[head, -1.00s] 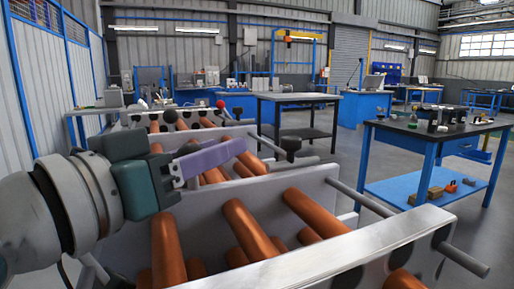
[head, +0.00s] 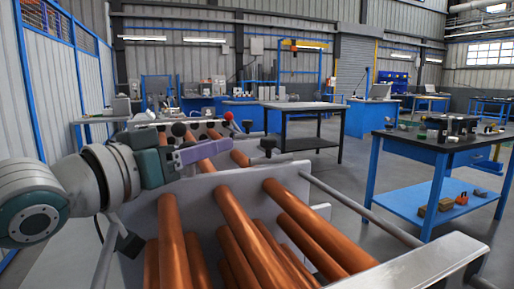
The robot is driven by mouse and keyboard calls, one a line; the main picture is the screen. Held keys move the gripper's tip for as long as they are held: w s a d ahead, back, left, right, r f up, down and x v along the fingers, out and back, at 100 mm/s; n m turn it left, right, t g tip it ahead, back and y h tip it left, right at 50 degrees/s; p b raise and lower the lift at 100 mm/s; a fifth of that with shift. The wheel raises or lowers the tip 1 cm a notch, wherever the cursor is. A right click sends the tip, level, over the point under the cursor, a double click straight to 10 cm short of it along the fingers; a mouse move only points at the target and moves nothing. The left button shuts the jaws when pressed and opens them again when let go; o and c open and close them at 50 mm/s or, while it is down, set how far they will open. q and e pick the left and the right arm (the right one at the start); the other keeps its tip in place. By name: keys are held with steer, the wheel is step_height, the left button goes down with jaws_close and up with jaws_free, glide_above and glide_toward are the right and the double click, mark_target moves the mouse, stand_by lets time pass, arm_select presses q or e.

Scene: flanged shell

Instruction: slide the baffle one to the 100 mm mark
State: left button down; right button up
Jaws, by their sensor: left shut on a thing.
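A purple bar-like piece (head: 203,152), which seems to be the visible part of baffle one, lies across the copper tubes just behind a pale upright plate (head: 205,187). My left gripper (head: 177,159) comes in from the left and is shut on the left end of the purple piece. The lower part of the piece is hidden by the plate and the gripper. Long copper tubes (head: 238,222) run through the plate toward me. No 100 mm mark can be read. My right gripper is not in view.
A pale metal edge (head: 432,268) fills the lower right, and a grey rod (head: 352,205) runs along the right side of the tubes. A dark knob (head: 267,144) stands right of the purple piece. A blue bench (head: 430,165) stands at right with open floor before it.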

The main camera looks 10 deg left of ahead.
arm_select(q)
steer(key=c, duration=0.5)
jaws_free()
steer(key=shift+d, duration=0.1)
steer(key=shift+s, duration=0.1)
steer(key=v, duration=1)
